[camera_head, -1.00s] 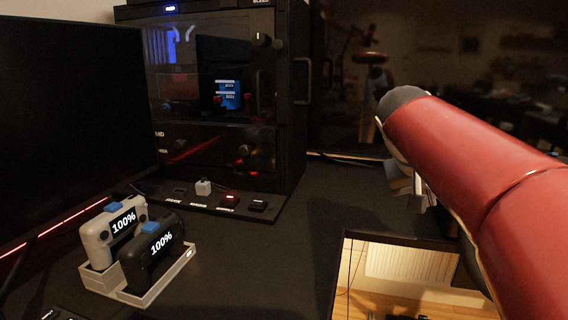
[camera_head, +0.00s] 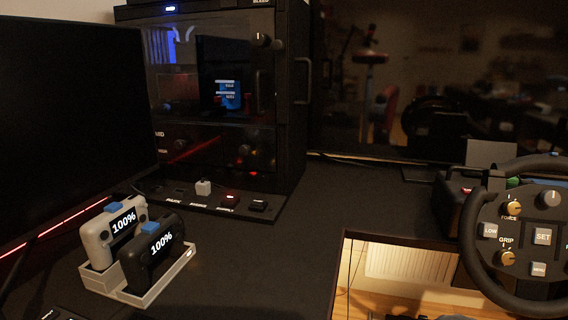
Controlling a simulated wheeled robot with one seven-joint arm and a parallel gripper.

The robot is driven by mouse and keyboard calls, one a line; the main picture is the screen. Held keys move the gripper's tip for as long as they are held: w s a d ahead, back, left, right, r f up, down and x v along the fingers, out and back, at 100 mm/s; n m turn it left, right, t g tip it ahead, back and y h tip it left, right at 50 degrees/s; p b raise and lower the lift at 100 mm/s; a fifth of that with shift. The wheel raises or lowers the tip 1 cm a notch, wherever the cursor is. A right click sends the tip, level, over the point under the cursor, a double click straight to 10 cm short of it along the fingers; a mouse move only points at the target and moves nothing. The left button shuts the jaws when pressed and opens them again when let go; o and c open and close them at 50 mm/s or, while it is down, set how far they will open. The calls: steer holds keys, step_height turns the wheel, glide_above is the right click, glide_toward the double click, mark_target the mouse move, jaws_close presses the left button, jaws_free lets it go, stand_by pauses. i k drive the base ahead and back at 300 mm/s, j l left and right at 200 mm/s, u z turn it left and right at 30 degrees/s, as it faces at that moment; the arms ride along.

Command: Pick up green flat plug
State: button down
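No other green plug is clearly visible. My gripper is out of view.
The racing wheel (camera_head: 474,245) stands at the right edge. A rectangular opening in the desk (camera_head: 345,262) shows a wooden floor. Two controllers sit in a white dock (camera_head: 157,285) at left. A dark cabinet (camera_head: 292,90) and a monitor (camera_head: 75,120) stand behind. The middle desk is clear.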

mark_target(513, 181)
steer(key=k+l+z, duration=0.1)
steer(key=l+z, duration=0.25)
steer(key=k+l+z, duration=0.1)
steer(key=l+z, duration=0.6)
steer(key=l, duration=0.1)
